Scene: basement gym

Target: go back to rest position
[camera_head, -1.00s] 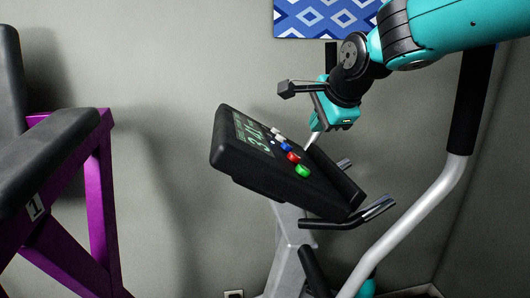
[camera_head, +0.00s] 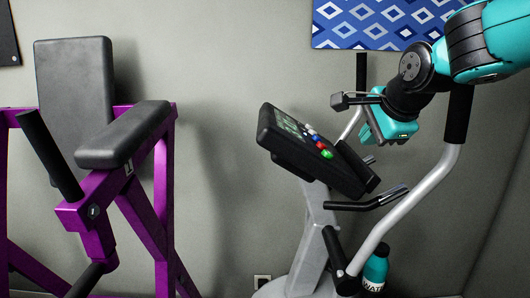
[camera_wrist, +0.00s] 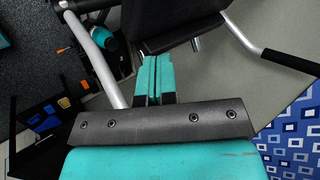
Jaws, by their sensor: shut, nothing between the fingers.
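My gripper (camera_wrist: 154,78) is shut and empty in the wrist view, its two teal fingers together. In the head view my gripper hangs at the upper right, above and to the right of the exercise machine's console (camera_head: 314,152), apart from it. The console is a tilted black box with a small display and several coloured buttons, including red, green, blue and white ones. In the wrist view the dark underside of the console (camera_wrist: 175,22) shows just beyond the fingertips. My teal arm reaches in from the upper right of the head view.
The machine's grey handlebar (camera_head: 410,205) curves up beside my arm. A teal bottle (camera_head: 375,268) stands low near it. A purple-framed bench with black pads (camera_head: 125,135) is at the left. A blue patterned panel (camera_head: 385,22) hangs on the wall. Open wall lies between bench and console.

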